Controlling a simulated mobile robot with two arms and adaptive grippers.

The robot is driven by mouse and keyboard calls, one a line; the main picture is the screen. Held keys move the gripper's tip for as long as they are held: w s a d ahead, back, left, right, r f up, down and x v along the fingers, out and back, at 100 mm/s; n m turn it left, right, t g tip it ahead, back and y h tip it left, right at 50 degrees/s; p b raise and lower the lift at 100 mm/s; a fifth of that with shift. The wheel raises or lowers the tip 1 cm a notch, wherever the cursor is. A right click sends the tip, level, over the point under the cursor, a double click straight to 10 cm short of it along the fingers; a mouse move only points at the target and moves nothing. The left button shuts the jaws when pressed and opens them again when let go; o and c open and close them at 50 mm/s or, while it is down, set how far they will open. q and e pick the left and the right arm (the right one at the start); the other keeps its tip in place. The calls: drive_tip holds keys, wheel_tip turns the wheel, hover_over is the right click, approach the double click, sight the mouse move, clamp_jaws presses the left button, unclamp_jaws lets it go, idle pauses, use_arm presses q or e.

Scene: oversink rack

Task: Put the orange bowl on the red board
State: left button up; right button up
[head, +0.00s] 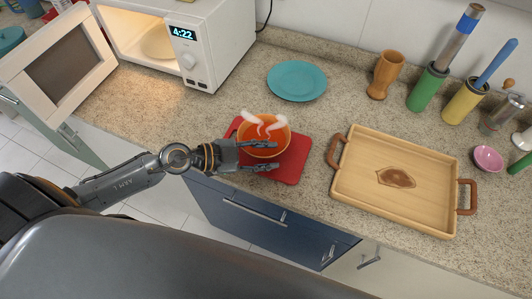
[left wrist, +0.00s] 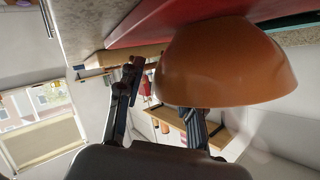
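The orange bowl (head: 265,150) stands upright on the red board (head: 291,172), with white steam-like wisps above it. In the left wrist view the bowl (left wrist: 225,65) fills the upper right, with the red board (left wrist: 185,18) along its base. My left gripper (head: 276,156) is at the bowl's near side with its fingers spread. One finger reaches over the bowl; the other is on the near side, apart from it. In the left wrist view one finger is partly hidden by the bowl, so I cannot tell whether it touches. My right gripper is not in view.
A wooden tray (head: 350,190) with handles lies right of the board. A teal plate (head: 297,81) lies behind it. An open microwave (head: 217,45) stands at the back left, its door (head: 70,70) swung out. Cups and utensil holders stand at the back right.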

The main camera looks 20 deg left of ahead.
use_arm(q)
drive_tip(key=shift+r, duration=0.1)
drive_tip(key=b+v, duration=0.1)
drive_tip(key=v, duration=1.1)
drive_tip(key=shift+b, duration=0.4)
drive_tip(key=shift+a, duration=0.1)
